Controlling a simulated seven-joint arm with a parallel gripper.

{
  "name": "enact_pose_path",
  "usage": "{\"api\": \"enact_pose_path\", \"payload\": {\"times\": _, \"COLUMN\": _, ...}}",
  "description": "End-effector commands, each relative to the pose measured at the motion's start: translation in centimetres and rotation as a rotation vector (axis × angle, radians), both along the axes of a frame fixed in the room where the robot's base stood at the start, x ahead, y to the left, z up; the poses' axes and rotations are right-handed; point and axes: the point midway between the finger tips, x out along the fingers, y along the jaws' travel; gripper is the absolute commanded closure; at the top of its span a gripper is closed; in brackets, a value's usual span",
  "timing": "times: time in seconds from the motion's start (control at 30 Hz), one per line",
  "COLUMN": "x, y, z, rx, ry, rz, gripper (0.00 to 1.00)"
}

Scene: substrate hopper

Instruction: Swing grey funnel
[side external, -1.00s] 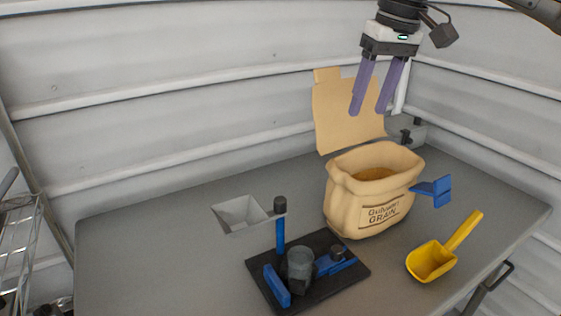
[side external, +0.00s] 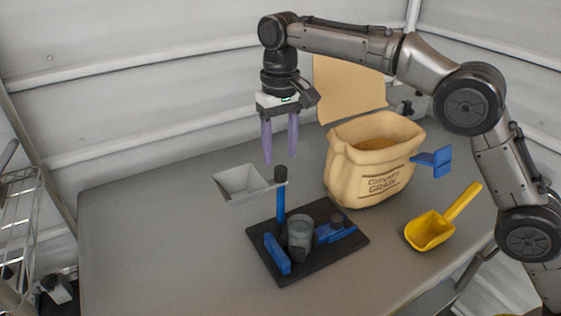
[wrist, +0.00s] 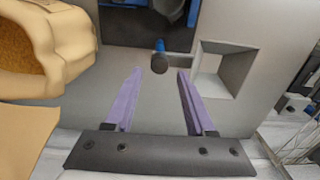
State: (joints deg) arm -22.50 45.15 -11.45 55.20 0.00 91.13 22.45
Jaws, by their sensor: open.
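The grey funnel (side external: 241,184) is a square, open-topped hopper on an arm beside the top of a blue post with a black knob (side external: 280,174). It juts out to the left of the post, and in the wrist view the funnel (wrist: 222,70) lies right of the knob. My gripper (side external: 280,157) is open and empty, its purple fingers pointing down just above the post and funnel. In the wrist view the gripper (wrist: 157,75) has its fingertips on either side of the knob in the picture; the height gap is hard to tell.
The post stands on a black base (side external: 345,249) holding a grey cup (side external: 300,231) and blue parts. An open grain bag (side external: 370,168) with a blue clip (side external: 432,161) stands to the right. A yellow scoop (side external: 430,232) lies in front of it. The table's left side is clear.

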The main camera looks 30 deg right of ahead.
Motion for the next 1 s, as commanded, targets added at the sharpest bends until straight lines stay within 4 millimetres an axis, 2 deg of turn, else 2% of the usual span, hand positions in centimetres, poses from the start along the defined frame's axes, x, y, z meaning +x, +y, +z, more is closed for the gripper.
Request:
{"api": "enact_pose_path", "payload": {"times": 0.33, "x": -0.1, "y": -0.1, "z": -5.1, "rx": -0.001, "ry": 0.003, "rz": -0.005, "gripper": 0.45}}
{"api": "enact_pose_path", "payload": {"times": 1.0, "x": 0.0, "y": 0.0, "z": -4.7, "rx": 0.001, "ry": -0.001, "rz": -0.873, "gripper": 0.45}}
